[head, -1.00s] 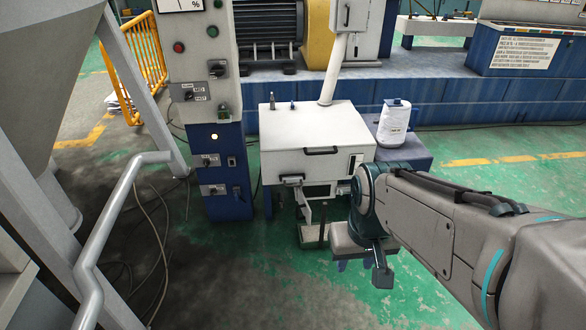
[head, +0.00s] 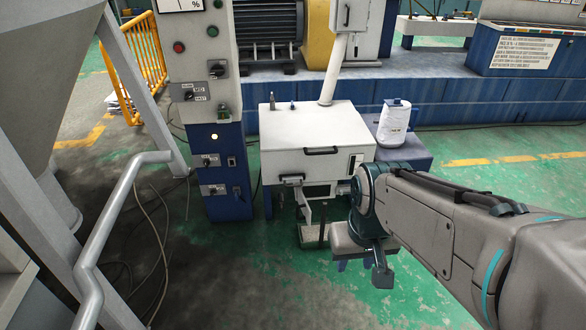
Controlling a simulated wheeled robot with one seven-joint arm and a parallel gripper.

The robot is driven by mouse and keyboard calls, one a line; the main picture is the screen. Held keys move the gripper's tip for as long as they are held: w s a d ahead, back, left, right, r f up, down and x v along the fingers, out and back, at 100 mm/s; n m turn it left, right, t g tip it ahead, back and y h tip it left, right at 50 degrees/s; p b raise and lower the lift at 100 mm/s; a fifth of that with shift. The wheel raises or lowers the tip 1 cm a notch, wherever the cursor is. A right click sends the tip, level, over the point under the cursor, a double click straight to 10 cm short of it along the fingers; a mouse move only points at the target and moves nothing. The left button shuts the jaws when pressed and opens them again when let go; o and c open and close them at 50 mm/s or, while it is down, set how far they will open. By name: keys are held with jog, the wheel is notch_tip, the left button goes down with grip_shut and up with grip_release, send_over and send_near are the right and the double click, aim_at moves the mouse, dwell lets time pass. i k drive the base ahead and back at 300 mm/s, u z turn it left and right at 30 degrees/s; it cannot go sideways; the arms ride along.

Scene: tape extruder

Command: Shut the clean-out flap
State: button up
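The white box-shaped machine (head: 325,128) stands left of my arm, with a dark handle on its sloped front. Below that front is a dark opening with a small bar handle (head: 291,179) at its left. A pale narrow part hangs down under the handle, above a small tray (head: 310,235). I cannot tell for sure which of these parts is the clean-out flap or how far it stands open. The wrist of my arm (head: 365,200) is just right of the opening, apart from the handle. My gripper's fingers cannot be made out clearly, nor anything held.
A control column (head: 212,110) with knobs stands left of the machine. A grey pipe rail (head: 105,220) and loose cables lie at the left. The green floor in front is mostly clear.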

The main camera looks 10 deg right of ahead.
aim_at(299, 207)
jog(key=u, duration=0.3)
jog(key=i, duration=1.3)
jog(key=z, duration=0.3)
